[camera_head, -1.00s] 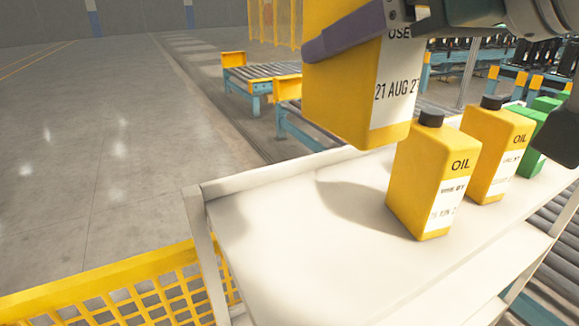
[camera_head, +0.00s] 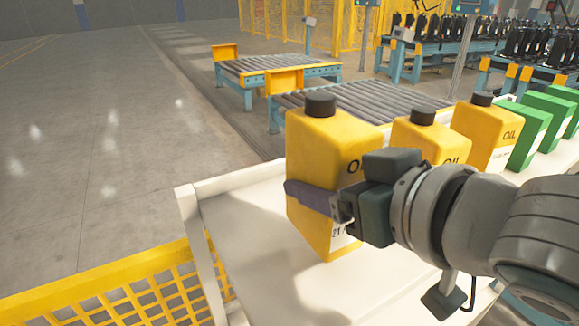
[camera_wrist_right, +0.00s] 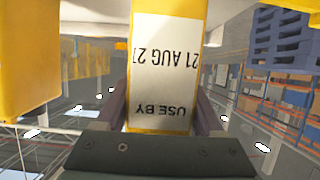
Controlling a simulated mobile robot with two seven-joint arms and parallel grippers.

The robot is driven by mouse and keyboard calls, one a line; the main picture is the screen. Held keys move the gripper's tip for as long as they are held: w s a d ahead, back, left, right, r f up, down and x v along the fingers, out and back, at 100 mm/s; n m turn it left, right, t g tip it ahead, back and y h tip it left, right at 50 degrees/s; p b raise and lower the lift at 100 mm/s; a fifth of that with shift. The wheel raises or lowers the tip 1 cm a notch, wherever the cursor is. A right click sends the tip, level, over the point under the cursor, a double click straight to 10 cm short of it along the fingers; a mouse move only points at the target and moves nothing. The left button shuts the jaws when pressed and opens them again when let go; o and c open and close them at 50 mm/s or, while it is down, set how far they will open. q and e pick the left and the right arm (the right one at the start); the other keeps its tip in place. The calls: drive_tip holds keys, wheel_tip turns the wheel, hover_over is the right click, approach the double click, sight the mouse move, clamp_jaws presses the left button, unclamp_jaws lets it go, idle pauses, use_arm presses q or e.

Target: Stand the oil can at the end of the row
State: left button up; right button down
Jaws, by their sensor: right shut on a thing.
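My right gripper (camera_head: 312,197) is shut on a yellow oil can (camera_head: 325,130) with a black cap. The can is upright over the near left part of the white shelf top (camera_head: 245,245). I cannot tell whether its base touches the shelf. In the right wrist view the held can (camera_wrist_right: 160,75) lies between both fingers, its label reading upside down. Two more yellow oil cans, a nearer one (camera_head: 422,135) and a farther one (camera_head: 482,130), stand in a row to its right, the nearer partly hidden by my right gripper. My left gripper is not in view.
Several green containers (camera_head: 530,130) continue the row at the right. The shelf top is bare to the left of the held can. A yellow mesh barrier (camera_head: 130,290) runs at lower left. Roller conveyors (camera_head: 345,103) stand behind the shelf.

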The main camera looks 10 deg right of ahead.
drive_tip(key=shift+f, duration=1.8)
drive_tip(key=shift+f+b, duration=0.1)
drive_tip(key=shift+b, duration=0.2)
unclamp_jaws()
drive_tip(key=shift+f, duration=0.1)
